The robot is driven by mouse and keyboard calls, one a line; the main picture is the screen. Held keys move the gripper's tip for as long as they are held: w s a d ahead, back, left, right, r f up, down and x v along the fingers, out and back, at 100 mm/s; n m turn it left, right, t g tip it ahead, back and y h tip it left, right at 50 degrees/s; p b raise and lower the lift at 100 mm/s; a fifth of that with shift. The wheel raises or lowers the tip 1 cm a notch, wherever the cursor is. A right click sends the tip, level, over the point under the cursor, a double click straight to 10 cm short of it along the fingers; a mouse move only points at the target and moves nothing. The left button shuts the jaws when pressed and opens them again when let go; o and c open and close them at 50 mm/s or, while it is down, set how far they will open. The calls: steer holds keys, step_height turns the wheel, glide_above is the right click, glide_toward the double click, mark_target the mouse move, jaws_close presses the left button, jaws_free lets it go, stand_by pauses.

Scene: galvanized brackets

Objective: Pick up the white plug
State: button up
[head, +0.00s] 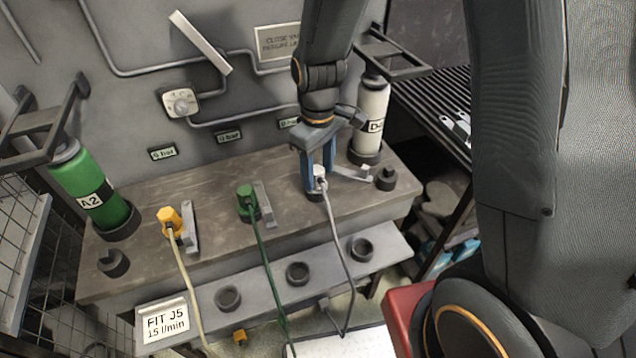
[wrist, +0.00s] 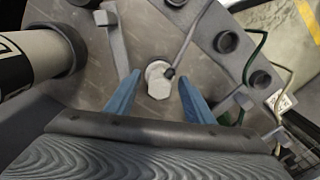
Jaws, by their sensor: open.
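The white plug (head: 320,177) stands upright on the bench at the right of the plug row, with a grey cable running from it down the front. It also shows in the wrist view (wrist: 158,82), seen from above. My gripper (head: 319,178) points down over it with its blue fingers open, one on each side of the plug. In the wrist view my gripper (wrist: 158,97) shows gaps between both fingers and the plug. In the head view the fingers partly hide the plug.
A yellow plug (head: 170,218) and a green plug (head: 247,198) stand to the left, with trailing cables. A white bottle (head: 371,105) stands close behind on the right, a green bottle (head: 88,180) far left. Empty round sockets (head: 297,272) line the lower front ledge.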

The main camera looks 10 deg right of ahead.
steer(key=shift+f, duration=0.6)
steer(key=shift+c, duration=0.3)
jaws_close()
steer(key=shift+r, duration=0.1)
